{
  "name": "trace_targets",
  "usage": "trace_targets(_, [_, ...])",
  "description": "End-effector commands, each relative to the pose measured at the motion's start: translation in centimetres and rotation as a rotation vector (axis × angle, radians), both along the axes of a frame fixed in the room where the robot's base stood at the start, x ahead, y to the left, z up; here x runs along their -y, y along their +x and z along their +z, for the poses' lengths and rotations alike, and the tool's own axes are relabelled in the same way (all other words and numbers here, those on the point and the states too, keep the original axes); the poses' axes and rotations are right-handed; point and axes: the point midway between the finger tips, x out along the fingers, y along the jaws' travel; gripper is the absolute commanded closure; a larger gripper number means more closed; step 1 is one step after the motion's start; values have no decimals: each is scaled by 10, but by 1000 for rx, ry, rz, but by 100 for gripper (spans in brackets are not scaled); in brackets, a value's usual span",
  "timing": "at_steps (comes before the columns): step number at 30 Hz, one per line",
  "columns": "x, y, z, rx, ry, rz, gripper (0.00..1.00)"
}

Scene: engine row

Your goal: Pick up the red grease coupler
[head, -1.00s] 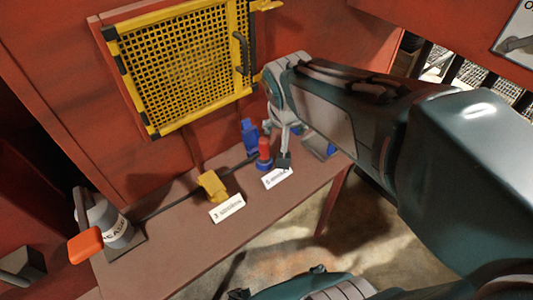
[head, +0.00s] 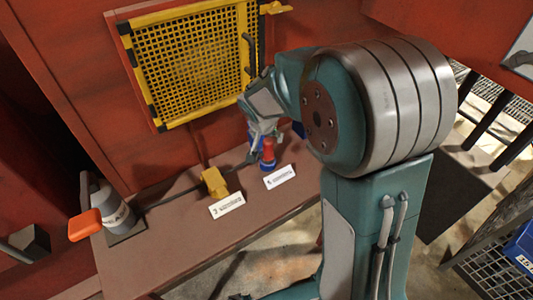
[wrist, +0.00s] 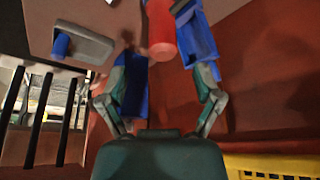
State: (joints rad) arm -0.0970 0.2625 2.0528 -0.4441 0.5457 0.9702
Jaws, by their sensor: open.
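The red grease coupler (head: 268,149) stands upright on the table with blue around its base, behind a white label card. It also shows in the wrist view as a red cylinder (wrist: 161,38) at the top centre. My gripper (head: 259,146) is beside the coupler, pointing down. In the wrist view my gripper (wrist: 163,65) is open, with one finger on each side of the coupler's line and no visible grip on it. Blue parts show by both fingers; I cannot tell how they connect. The coupler's far end is cut off there.
A yellow part (head: 214,182) with its own label card sits left of the coupler. A grey container with an orange piece (head: 85,224) stands at the table's left end. A yellow mesh guard (head: 193,60) is on the red wall behind. A tray (wrist: 88,45) holds a blue piece.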

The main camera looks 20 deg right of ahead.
Motion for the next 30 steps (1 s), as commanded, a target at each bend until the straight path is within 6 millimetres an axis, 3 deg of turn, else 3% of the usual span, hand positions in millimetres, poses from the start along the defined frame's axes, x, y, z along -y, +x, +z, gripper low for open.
trace_targets(10, [4,19,-42,-1,0,0,17])
trace_targets(19, [4,21,-45,2,1,-1,17])
trace_targets(24, [4,21,-45,2,1,-1,92])
trace_targets(25, [4,21,-46,2,1,-1,100])
trace_targets(30, [4,21,-46,1,0,0,100])
